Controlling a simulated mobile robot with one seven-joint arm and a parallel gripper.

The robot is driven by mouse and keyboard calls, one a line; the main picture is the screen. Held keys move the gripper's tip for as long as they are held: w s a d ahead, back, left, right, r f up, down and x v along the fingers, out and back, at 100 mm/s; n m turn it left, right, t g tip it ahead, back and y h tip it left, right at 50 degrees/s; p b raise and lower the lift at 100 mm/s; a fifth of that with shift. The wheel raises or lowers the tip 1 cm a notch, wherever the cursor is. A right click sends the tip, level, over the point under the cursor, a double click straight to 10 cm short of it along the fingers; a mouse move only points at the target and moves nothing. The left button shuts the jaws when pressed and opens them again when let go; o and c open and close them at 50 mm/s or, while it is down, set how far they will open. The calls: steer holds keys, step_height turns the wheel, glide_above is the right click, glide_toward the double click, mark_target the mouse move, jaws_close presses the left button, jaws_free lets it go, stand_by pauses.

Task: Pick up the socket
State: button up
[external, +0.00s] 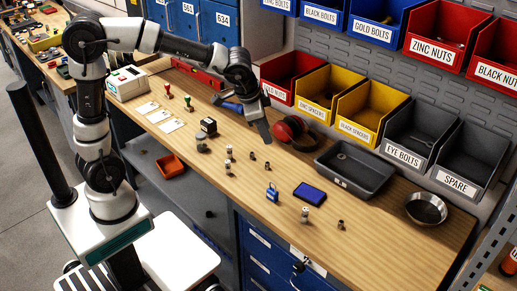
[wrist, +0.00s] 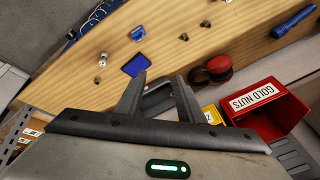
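Several small metal cylinders stand on the wooden bench, and I cannot tell for sure which is the socket. A silver one (external: 304,215) and a shorter dark one (external: 340,224) stand near the front edge. Two small dark ones (external: 252,156) (external: 267,166) are mid-bench. My gripper (external: 247,122) is above the back of the bench, apart from these pieces. Its fingers (wrist: 160,76) are spread with nothing between them.
A blue pad (external: 310,193), blue padlock (external: 272,193), grey tray (external: 348,184), metal bowl (external: 426,208) and red earmuffs (external: 290,130) are on the bench. Labelled bins, including a red one (external: 284,75), line the back. A blue flashlight (wrist: 293,20) lies at the wrist view's upper right.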

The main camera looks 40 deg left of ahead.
steer(key=w+d+f+m+g+h, duration=0.1)
steer(key=d+f, duration=0.2)
steer(key=d, duration=0.4)
steer(key=w+d+f+m+h+b, duration=0.1)
steer(key=d+f, duration=0.2)
steer(key=d, duration=0.4)
steer(key=w+d+f+m+g+h, duration=0.1)
steer(key=d+f+h, duration=0.15)
steer(key=d, duration=0.45)
steer(key=y, duration=0.1)
glide_toward(342, 226)
steer(key=shift+w+a+f, duration=0.15)
steer(key=shift+w+f, duration=0.05)
steer(key=shift+f, duration=0.45)
steer(key=shift+x, duration=3.15)
steer(key=shift+w, duration=0.2)
steer(key=shift+r, duration=0.1)
jaws_close()
